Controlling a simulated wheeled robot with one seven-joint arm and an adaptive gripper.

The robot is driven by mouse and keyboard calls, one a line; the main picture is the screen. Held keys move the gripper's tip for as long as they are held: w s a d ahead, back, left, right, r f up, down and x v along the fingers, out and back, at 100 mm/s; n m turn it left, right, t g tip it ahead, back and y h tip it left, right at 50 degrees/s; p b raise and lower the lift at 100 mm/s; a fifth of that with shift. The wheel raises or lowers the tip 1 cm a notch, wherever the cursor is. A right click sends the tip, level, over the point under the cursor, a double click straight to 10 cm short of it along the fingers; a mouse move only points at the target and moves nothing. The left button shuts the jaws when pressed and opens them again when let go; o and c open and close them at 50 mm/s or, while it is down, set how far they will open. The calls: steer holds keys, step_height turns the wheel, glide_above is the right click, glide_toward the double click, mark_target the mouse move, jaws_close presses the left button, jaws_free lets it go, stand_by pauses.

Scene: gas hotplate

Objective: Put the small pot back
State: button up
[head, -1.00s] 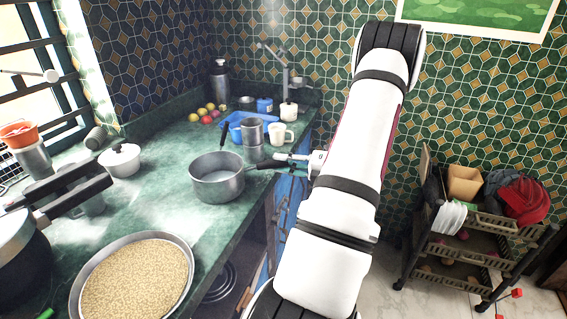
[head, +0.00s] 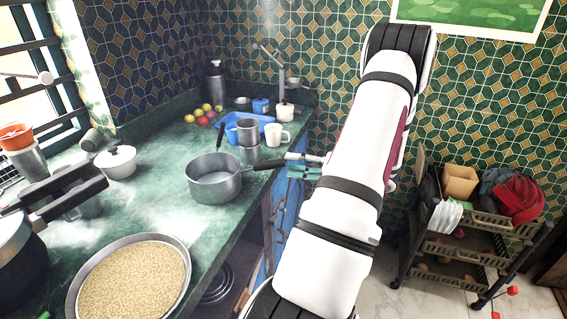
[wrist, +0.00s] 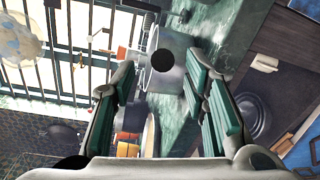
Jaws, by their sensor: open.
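The small pot (head: 214,186) is a grey metal saucepan with a black handle. It stands upright on the green counter near its front edge, with the handle pointing right toward my gripper (head: 296,166). In the wrist view the pot (wrist: 166,82) is seen end-on along its handle, whose round black end shows between my fingers. My gripper (wrist: 158,74) is open, with teal pads on either side of the handle's line. I cannot tell whether the pads touch the handle.
Metal cups (head: 249,132), a white mug (head: 277,135) and a blue tray (head: 232,122) stand behind the pot. A white lidded pot (head: 117,162) is to its left, and a wide pan of grain (head: 135,285) is in front. A rack (head: 470,250) stands at right.

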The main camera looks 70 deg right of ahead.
steer(key=s, duration=0.7)
steer(key=w+a+r+n+g+y, duration=0.4)
steer(key=w+a+r+n+g, duration=0.15)
steer(key=w+a+n, duration=0.45)
steer(key=w+a+r+n+g+y, duration=0.4)
steer(key=w+a+r+n, duration=0.2)
steer(key=a+n, duration=0.5)
steer(key=s+a+r+n+g+h, duration=0.25)
steer(key=a+n+g, duration=0.55)
steer(key=a, duration=0.9)
steer(key=s+a+r+n+t+h, duration=0.1)
steer(key=s+a+n+t+h, duration=0.2)
steer(key=n, duration=1.8)
steer(key=s+a+h, duration=0.4)
steer(key=s, duration=0.1)
steer(key=shift+s, duration=0.2)
steer(key=shift+r, duration=0.1)
